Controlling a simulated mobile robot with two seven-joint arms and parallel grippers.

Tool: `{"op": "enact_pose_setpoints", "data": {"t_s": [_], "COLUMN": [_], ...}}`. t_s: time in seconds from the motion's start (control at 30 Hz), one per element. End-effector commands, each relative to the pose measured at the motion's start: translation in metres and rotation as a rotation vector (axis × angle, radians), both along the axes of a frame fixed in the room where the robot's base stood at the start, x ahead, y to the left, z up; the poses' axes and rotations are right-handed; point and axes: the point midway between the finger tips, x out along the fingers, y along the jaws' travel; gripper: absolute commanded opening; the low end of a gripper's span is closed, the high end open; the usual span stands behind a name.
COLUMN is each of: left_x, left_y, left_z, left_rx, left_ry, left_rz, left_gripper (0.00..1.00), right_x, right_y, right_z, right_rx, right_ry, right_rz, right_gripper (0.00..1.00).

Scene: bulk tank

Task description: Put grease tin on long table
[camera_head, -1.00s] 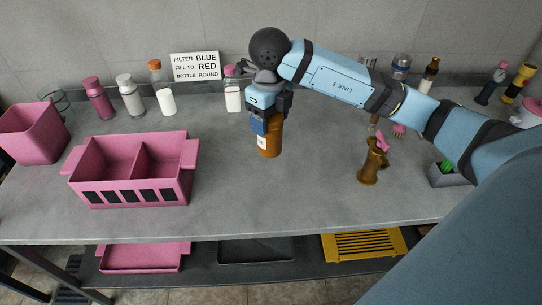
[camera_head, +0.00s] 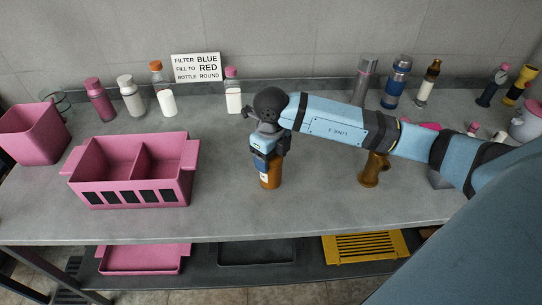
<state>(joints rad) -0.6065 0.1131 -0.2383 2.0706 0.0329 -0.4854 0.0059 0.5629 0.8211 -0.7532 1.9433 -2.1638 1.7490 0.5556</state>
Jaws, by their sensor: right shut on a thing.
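An orange-brown tin (camera_head: 271,176) with a pale label is at the middle of the long grey table (camera_head: 230,212). I take it to be the grease tin. My right gripper (camera_head: 266,162) is shut on its upper part from above. The tin looks upright, and its base looks at or very near the table top; I cannot tell whether it touches. The gripper hides the tin's top. My left gripper is not in view.
A pink divided bin (camera_head: 130,190) stands to the left, with a pink tub (camera_head: 32,135) beyond it. Several bottles line the back. A brown pipe-like fitting (camera_head: 370,172) stands to the right, partly behind my arm. The table front around the tin is clear.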

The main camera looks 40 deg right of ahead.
Motion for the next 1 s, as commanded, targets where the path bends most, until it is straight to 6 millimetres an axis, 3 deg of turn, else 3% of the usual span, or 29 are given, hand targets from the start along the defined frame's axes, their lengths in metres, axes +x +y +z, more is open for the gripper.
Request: {"op": "enact_pose_setpoints", "data": {"t_s": [0.17, 0.2, 0.3, 0.67, 1.0], "left_x": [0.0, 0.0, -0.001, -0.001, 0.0], "left_y": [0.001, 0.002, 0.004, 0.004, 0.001], "left_z": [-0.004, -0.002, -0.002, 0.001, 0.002], "left_rx": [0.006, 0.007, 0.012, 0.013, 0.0], "left_ry": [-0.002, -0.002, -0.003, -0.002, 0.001], "left_rz": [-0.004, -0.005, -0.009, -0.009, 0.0], "left_gripper": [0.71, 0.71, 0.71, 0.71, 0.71], "right_x": [0.0, 0.0, 0.0, 0.0, 0.001], "right_y": [0.0, 0.0, 0.0, 0.0, 0.0], "right_z": [-0.004, -0.003, -0.003, 0.004, 0.072], "right_rx": [0.0, 0.0, 0.0, 0.0, 0.0], "right_ry": [0.0, 0.0, 0.0, -0.001, -0.005], "right_rz": [0.0, 0.0, 0.0, 0.0, 0.0], "right_gripper": [0.21, 0.71, 0.9, 0.9, 0.9]}}
